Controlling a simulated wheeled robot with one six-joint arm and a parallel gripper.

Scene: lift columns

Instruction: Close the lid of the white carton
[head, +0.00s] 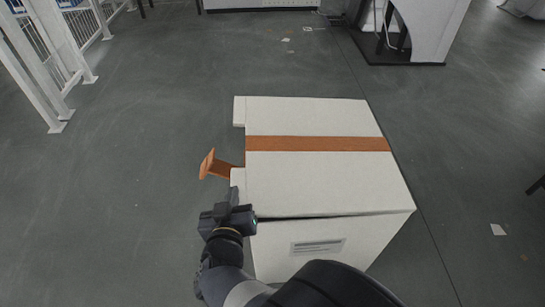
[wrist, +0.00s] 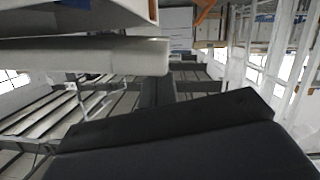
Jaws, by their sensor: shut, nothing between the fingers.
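The white carton (head: 290,258) stands on the grey floor in front of me, with a printed label on its near side. Its lid (head: 320,185) lies over the top, with an orange-brown stripe across it. A thin dark gap shows under the lid's near edge. An orange-brown tab (head: 215,166) sticks out on the left side. My gripper (head: 233,198) is shut and empty at the carton's near left corner, close to the lid's edge. In the wrist view, pale carton edges (wrist: 110,57) lie just above the dark fingers. Whether they touch is unclear.
White railings (head: 55,60) stand at the far left. A white structure on a dark base (head: 410,58) stands at the back right. Scraps of paper (head: 498,230) lie on the floor. The floor left and right of the carton is mostly clear.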

